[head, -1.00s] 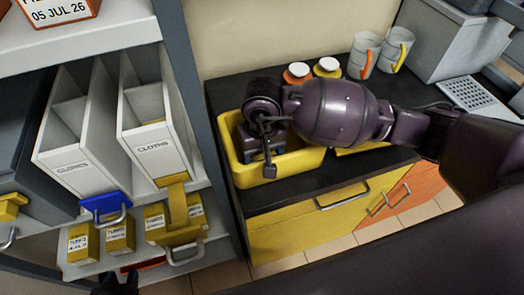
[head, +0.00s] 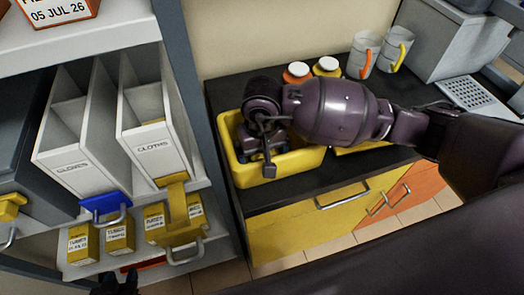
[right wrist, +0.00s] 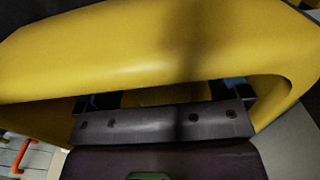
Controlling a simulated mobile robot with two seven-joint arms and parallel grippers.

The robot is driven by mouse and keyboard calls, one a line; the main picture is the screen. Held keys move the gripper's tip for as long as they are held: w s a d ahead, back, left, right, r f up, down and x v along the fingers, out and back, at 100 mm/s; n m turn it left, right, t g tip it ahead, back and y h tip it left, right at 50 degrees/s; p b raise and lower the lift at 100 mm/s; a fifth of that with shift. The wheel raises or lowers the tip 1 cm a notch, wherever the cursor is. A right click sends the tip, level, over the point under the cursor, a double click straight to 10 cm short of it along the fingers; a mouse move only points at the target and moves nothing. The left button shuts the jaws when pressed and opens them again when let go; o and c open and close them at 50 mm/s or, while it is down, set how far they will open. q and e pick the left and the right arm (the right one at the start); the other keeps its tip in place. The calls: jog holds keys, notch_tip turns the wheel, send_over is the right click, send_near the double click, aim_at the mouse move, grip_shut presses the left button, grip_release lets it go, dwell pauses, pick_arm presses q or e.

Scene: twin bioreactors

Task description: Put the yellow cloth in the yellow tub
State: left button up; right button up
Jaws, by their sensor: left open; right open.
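The yellow tub (head: 292,164) stands at the left end of the black counter. My right gripper (head: 258,148) reaches into the tub from above and is open. In the right wrist view the tub's wall (right wrist: 160,50) fills the top, close to my open right gripper (right wrist: 165,98). A yellow patch shows between its fingers; I cannot tell whether it is the cloth or the tub. My left gripper (head: 115,284) is a dark shape at the bottom edge, mostly cut off.
A GLOVES bin (head: 70,168) stands left of the CLOTHS bin. Small labelled yellow boxes (head: 120,236) sit on the shelf below. Two white-lidded jars (head: 327,68) and two mugs (head: 364,55) stand behind the tub. The counter (head: 290,195) in front is clear.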

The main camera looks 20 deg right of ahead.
notch_tip(320, 180, up, 12)
dwell(0.4)
jog(key=shift+f, duration=0.1)
dwell(0.4)
